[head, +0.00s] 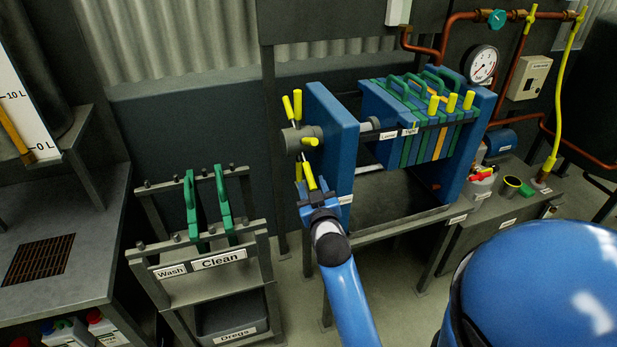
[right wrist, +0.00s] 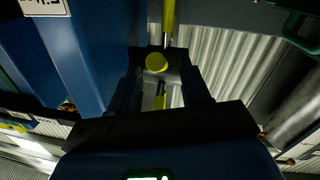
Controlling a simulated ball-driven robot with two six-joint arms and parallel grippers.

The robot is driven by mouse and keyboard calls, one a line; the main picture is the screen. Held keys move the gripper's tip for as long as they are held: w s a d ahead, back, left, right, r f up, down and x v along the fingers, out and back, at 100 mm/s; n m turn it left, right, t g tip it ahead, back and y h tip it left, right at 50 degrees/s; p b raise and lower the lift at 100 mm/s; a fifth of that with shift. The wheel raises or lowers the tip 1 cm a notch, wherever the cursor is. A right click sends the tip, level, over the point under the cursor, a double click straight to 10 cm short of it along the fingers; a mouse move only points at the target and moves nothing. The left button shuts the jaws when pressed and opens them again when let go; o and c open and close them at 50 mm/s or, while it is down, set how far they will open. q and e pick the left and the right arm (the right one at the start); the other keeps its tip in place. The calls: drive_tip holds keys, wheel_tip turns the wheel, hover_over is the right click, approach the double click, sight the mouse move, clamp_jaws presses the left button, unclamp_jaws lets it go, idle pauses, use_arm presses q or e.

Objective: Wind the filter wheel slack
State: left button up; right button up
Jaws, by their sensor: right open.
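The filter wheel (head: 302,138) is a grey hub with several yellow-gripped spokes, on the left face of the blue end plate (head: 333,135) of the filter press. My right gripper (head: 316,192) is just below the hub, with its open fingers at a lower yellow handle (head: 309,176). In the right wrist view, a round yellow handle end (right wrist: 156,62) shows between the open fingers of the gripper (right wrist: 163,78); contact cannot be told. A grey screw (head: 372,125) shows right of the plate, near the "Loose" (head: 389,135) and "Tight" (head: 410,131) labels. My left gripper is not in view.
Filter plates with green handles (head: 420,85) stand packed at the right of the press. A rack (head: 205,262) labelled Wash and Clean holds two green-handled plates at lower left. Copper pipes (head: 445,30) and a gauge (head: 482,63) are behind. Floor between rack and press is clear.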

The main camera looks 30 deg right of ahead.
sight(311, 182)
drive_tip(key=shift+x, duration=2.25)
drive_tip(key=shift+c, duration=0.2)
clamp_jaws()
